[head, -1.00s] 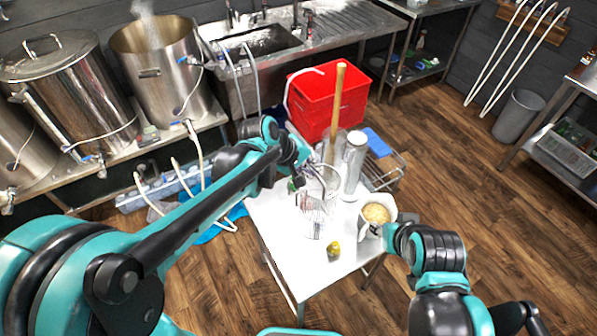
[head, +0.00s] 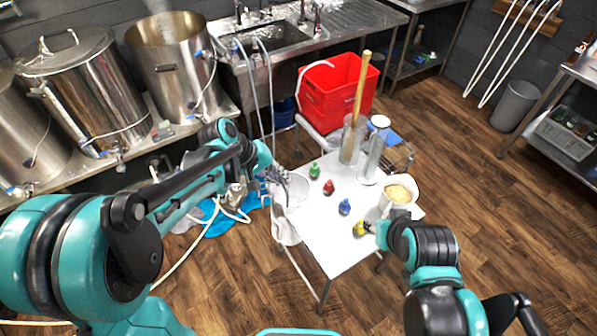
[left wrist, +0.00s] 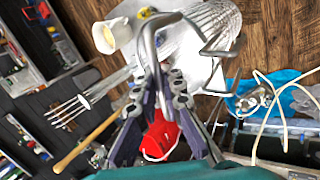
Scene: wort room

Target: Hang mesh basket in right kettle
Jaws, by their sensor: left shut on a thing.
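The mesh basket (left wrist: 207,32) is a wire-mesh cylinder with bent hooks at its rim, seen in the left wrist view. My left gripper (left wrist: 160,72) is shut on it at the rim or hook end. In the head view, the left gripper (head: 268,178) holds the basket (head: 291,190) at the white table's left edge, partly hidden. The right kettle (head: 173,70) is open, steaming, at the back left, away from the basket. My right gripper (head: 378,232) is beside a small yellow bottle at the table's right; its jaws are too small to read.
A lidded kettle (head: 85,90) stands left of the right kettle. The white table (head: 325,245) holds small coloured bottles, tall clear cylinders (head: 372,155) and a pitcher (head: 398,195). A red crate (head: 335,90) stands behind. Hoses hang in front of the sink (head: 262,42).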

